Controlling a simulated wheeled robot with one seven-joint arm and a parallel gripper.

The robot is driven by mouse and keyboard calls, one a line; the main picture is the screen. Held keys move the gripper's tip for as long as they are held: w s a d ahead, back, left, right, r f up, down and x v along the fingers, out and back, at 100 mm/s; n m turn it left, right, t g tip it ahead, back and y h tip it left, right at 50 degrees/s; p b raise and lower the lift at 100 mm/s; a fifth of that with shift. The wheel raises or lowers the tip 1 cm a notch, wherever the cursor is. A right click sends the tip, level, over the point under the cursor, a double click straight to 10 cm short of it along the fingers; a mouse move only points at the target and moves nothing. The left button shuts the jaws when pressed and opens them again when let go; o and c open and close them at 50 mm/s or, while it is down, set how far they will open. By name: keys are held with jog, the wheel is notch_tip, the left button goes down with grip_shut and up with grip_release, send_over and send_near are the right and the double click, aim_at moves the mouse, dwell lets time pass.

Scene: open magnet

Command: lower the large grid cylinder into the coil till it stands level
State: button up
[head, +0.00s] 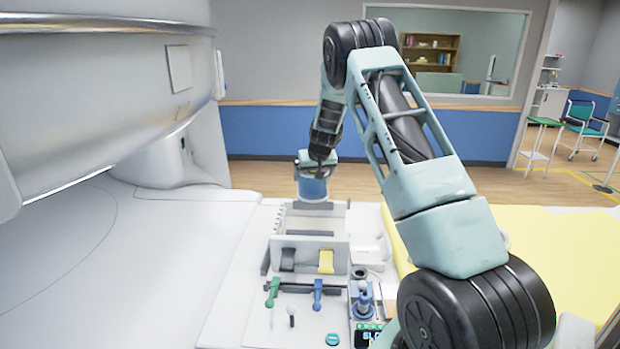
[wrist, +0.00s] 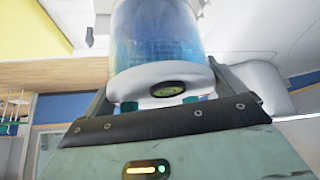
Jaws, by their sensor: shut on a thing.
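The large grid cylinder (head: 313,188) is blue and see-through with a pale lower rim, and hangs roughly upright under my gripper (head: 315,164) behind the grey rack. In the wrist view the cylinder (wrist: 155,38) shows faint grid lines inside and a white end cap with a dark round emblem. My gripper (wrist: 162,101) is shut on that capped end, with teal finger pads at its sides. I cannot clearly make out the coil in either view. Whether the cylinder's lower end touches anything is hidden.
A grey rack (head: 310,246) with a black piece and a yellow piece (head: 326,262) stands in front of the cylinder. Green and blue handled tools (head: 318,294) lie nearer. A yellow pad (head: 545,255) is at the right, and the big white magnet (head: 95,100) overhangs the left.

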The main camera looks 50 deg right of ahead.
jog(key=shift+w+d+f, duration=0.15)
notch_tip(320, 180, down, 18)
jog(key=b, duration=1.2)
jog(key=shift+b, duration=0.4)
jog(key=shift+a, duration=0.2)
dwell(0.7)
jog(key=shift+f+b, duration=0.55)
jog(key=shift+b, duration=0.15)
dwell(0.4)
